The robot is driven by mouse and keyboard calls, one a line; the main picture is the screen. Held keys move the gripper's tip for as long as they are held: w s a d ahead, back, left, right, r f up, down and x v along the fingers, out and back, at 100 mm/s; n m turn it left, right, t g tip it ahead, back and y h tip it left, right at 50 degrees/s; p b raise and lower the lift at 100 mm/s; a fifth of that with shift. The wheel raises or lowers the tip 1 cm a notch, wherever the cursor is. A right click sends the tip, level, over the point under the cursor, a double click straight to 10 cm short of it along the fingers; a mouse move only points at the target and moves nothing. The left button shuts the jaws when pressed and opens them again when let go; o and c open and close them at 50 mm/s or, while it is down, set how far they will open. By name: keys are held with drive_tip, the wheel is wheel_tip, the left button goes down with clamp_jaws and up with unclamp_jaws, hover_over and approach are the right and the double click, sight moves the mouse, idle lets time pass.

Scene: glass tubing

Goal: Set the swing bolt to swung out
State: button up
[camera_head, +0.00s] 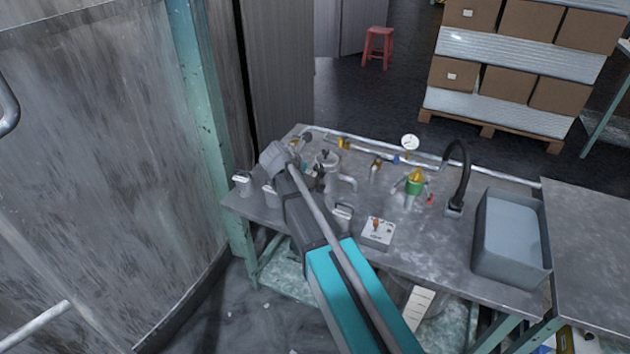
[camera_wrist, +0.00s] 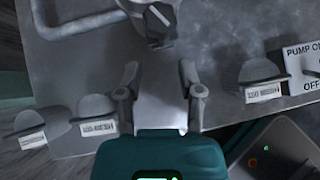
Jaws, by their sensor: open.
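My gripper (camera_wrist: 159,78) is open and empty in the wrist view. Its two fingers stand apart over the front of the grey metal bench, pointing at a grey metal fitting (camera_wrist: 154,20) at the top edge. The fitting carries a round part with a pale bar and is cut off by the frame; a gap separates it from the fingertips. In the head view a grey vessel (camera_head: 328,160) with a side pipe stands behind my arm, which hides part of that area. I cannot make out for certain which part is the swing bolt.
Grey labelled pieces (camera_wrist: 98,113) line the bench's front edge. A pump switch plate (camera_wrist: 303,68) is at the right. On the bench (camera_head: 430,248) stand a switch box (camera_head: 378,234), a green-and-yellow valve (camera_head: 414,184), a gauge (camera_head: 410,142), a black tap (camera_head: 460,175) and a basin (camera_head: 512,240).

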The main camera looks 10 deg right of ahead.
drive_tip(key=shift+b+x, duration=2.4)
drive_tip(key=shift+x, duration=1.45)
clamp_jaws()
drive_tip(key=shift+a, duration=0.25)
drive_tip(key=shift+d, duration=0.3)
